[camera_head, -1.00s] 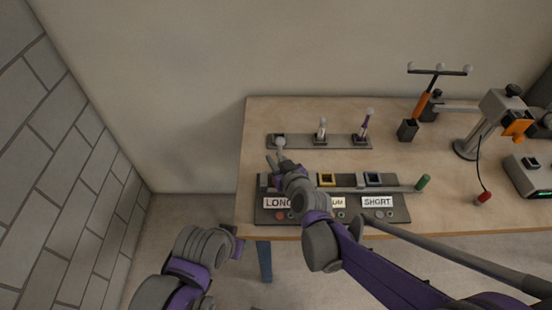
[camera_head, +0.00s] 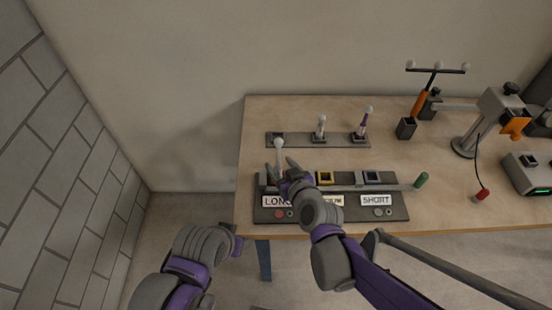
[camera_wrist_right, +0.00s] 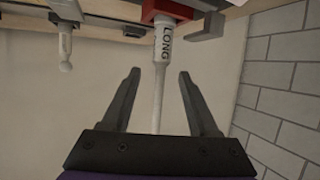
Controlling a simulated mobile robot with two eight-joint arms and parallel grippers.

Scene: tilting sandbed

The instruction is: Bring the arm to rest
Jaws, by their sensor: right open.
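My right gripper (camera_head: 280,167) is open over the left end of the front panel. A white, ball-topped rod (camera_head: 279,145) stands upright between its spread fingers. In the right wrist view, the rod, marked LONG (camera_wrist_right: 166,45), sits in a red-rimmed socket (camera_wrist_right: 167,11). There the open fingers (camera_wrist_right: 158,80) lie on either side of the rod with clear gaps, apart from it. My left arm shows at the lower left of the head view; I see no left fingers.
A rear rack (camera_head: 298,140) holds two upright rods. A lamp-like stand (camera_head: 465,147) and a meter box (camera_head: 531,176) are at the right.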

